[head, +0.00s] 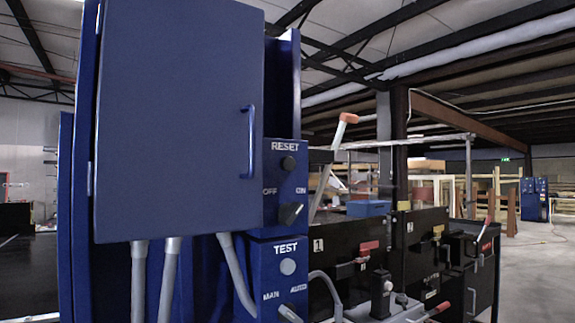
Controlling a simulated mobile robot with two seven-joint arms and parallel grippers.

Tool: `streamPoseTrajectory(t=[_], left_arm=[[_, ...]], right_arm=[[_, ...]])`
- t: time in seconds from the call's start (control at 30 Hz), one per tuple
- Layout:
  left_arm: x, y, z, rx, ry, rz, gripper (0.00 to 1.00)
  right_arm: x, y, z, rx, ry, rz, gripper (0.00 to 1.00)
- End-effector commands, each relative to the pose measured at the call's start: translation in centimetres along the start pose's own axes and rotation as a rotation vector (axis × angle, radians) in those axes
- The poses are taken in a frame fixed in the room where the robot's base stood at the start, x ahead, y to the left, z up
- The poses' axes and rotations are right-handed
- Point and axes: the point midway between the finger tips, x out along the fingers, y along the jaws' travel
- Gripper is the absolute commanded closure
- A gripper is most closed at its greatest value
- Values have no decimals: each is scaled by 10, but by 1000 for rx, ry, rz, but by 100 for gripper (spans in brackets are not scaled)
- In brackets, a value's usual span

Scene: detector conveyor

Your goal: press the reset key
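In the head view a blue control panel (302,183) stands just right of a large blue cabinet. The white word RESET is at its top, and right under it is a round black reset key (288,163). Below the key is a black rotary switch (291,214) marked OFF and ON. Nothing covers the reset key, and nothing touches it. Neither of my grippers is in view. I cannot tell from this view whether the key is pressed in.
The blue cabinet door (180,120) with its handle (251,137) fills the left. A lower panel has a grey TEST button (287,267). Grey conduits (236,270) hang below the cabinet. Black machine boxes and an orange-handled lever (348,118) stand to the right. Open floor is far right.

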Motion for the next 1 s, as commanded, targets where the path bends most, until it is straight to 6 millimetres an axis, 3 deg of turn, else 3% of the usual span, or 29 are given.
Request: streamPoseTrajectory(t=[0.37, 1.0], left_arm=[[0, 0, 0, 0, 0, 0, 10], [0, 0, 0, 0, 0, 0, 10]], right_arm=[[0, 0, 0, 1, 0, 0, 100], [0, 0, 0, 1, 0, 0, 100]])
